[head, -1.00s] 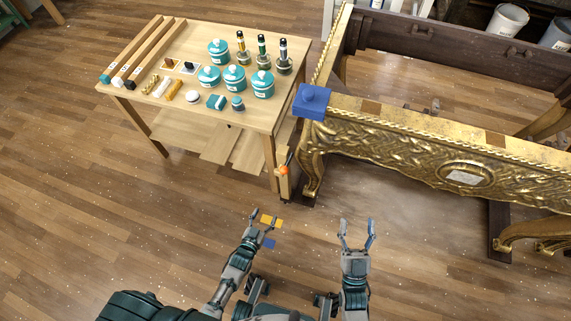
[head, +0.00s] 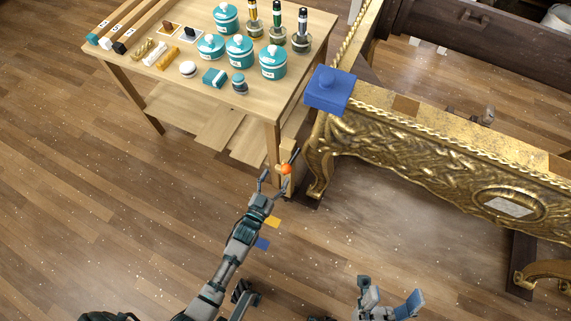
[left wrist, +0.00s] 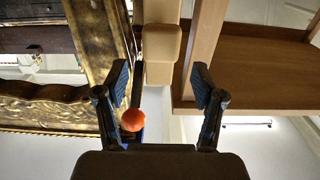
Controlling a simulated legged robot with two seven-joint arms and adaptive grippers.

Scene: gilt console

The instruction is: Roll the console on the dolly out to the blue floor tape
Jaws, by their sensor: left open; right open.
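The gilt carved console (head: 430,155) stands at right, its near left leg close to the workbench. A dark wooden runner (head: 522,262), perhaps part of the dolly, shows under its right part. An orange ball knob (head: 286,169) sits by a pale wooden post between bench and console; it also shows in the left wrist view (left wrist: 133,120). My left gripper (head: 277,180) is open at this knob, which appears between the fingers, nearer the left one; contact cannot be told. My right gripper (head: 391,296) is open and empty above the floor. A blue floor patch (head: 262,243) lies beside my left arm.
A wooden workbench (head: 200,95) with teal pots, bottles and sticks stands at the left, close to the console. A blue block (head: 330,90) sits on the console's corner. A yellow patch (head: 272,222) lies on the floor. The floor at lower left is clear.

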